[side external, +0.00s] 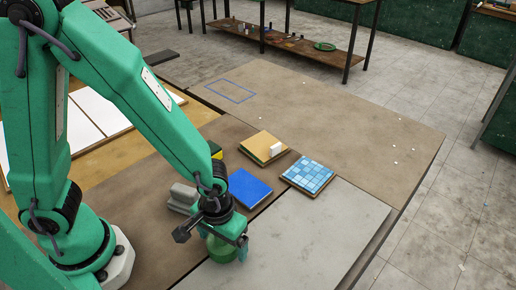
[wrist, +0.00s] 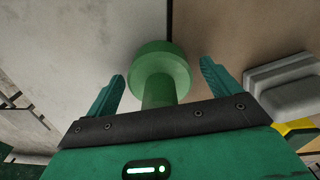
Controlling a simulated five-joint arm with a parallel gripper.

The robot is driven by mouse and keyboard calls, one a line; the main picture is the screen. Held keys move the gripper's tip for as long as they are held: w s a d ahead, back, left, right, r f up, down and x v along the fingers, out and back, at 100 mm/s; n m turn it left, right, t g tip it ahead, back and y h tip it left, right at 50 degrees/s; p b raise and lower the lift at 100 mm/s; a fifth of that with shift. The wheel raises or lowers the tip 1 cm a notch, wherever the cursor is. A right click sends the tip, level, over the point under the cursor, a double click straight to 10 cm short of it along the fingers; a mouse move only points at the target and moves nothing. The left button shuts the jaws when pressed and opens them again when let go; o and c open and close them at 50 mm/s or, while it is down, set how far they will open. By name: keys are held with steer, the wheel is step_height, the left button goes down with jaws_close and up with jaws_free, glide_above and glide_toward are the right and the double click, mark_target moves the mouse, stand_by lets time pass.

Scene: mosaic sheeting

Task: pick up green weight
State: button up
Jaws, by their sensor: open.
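The green weight (wrist: 161,67) is round with a narrower neck or handle, and it shows between the fingers in the wrist view. In the side external view the green weight (side external: 221,250) stands on the table beneath my gripper, partly hidden by it. My gripper (wrist: 162,82) is open, with one teal finger on each side of the weight and a visible gap to both. In the side external view my gripper (side external: 226,238) is low over the weight, pointing down. I cannot tell how far the fingers reach along the neck.
Grey blocks (side external: 183,196) lie just left of my gripper. A blue square sheet (side external: 249,187) lies close behind it. A blue tile mosaic (side external: 308,175) and a tan board with a white block (side external: 276,148) lie farther off. The grey table panel (side external: 320,235) at right is clear.

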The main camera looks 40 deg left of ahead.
steer(key=shift+c, duration=0.2)
steer(key=c, duration=1.6)
steer(key=shift+o, duration=0.2)
steer(key=shift+r, duration=0.25)
steer(key=shift+r, duration=1.1)
steer(key=shift+s+d+r, duration=0.1)
steer(key=shift+d+r, duration=0.05)
steer(key=shift+r, duration=0.75)
steer(key=s+d+r, duration=0.4)
steer(key=s+r, duration=0.2)
steer(key=s, duration=0.4)
steer(key=shift+s+d+r, duration=0.2)
steer(key=shift+s+r, duration=0.05)
steer(key=shift+r, duration=0.05)
